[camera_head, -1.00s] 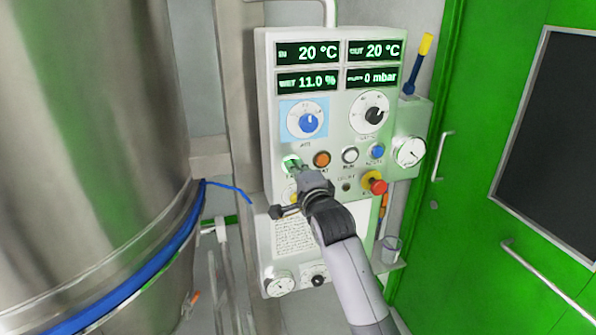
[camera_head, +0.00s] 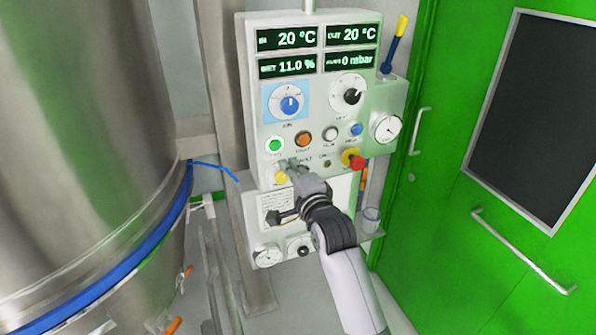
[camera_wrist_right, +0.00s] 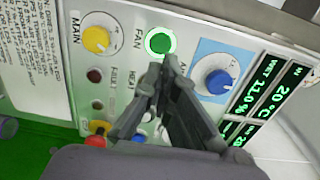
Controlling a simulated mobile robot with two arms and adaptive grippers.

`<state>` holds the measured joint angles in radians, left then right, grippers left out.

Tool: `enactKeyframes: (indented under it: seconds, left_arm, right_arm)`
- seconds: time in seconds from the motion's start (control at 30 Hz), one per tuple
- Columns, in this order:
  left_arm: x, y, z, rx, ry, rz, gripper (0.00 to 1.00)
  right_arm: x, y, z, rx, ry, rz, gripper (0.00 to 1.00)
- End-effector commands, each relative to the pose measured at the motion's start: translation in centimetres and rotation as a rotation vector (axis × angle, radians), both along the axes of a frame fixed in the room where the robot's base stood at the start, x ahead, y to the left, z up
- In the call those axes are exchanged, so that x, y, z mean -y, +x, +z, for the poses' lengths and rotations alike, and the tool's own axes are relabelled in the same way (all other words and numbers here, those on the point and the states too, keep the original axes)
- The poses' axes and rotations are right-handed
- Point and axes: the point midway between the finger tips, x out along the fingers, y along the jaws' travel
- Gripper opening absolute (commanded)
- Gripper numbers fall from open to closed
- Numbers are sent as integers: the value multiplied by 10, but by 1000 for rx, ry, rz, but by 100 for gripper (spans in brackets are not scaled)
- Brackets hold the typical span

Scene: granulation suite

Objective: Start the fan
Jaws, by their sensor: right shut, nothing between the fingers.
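The round green fan button (camera_head: 275,145) sits in a white ring on the white control panel (camera_head: 256,95). It looks bright, as if lit. In the right wrist view the green button (camera_wrist_right: 160,40) is labelled FAN and shows uncovered just beyond the fingertips. My right gripper (camera_head: 294,165) is shut and empty, in front of the panel, a little below and right of the button in the head view. In the right wrist view my right gripper (camera_wrist_right: 161,66) points toward the button's lower edge; I see no clear contact. My left gripper is not in view.
A yellow main knob (camera_wrist_right: 96,39) and a blue knob (camera_wrist_right: 217,80) flank the fan button. A red stop button (camera_head: 356,162) is to the right. The displays (camera_head: 288,66) read 20 °C, 11.0 % and 0 mbar. A steel vessel (camera_head: 85,130) stands left, green doors (camera_head: 445,130) right.

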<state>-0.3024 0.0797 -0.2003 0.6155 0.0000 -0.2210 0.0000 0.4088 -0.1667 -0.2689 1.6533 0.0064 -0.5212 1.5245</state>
Motion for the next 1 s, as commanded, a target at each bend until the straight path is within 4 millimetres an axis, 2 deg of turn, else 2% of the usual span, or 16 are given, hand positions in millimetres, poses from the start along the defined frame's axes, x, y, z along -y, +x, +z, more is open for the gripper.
enactKeyframes:
  seconds: [0.03,0.13,0.33,0.53,1.0]
  left_arm:
    - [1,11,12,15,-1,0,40]
    - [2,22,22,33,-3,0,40]
    - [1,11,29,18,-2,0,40]
    - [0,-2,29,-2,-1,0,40]
    - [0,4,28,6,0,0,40]
  right_arm:
    - [3,-9,4,-4,2,0,0]
    - [8,-24,4,-3,1,-1,0]
    - [14,-41,2,-1,1,0,0]
    - [15,-45,0,-1,1,0,0]
    - [15,-45,0,-1,1,0,0]
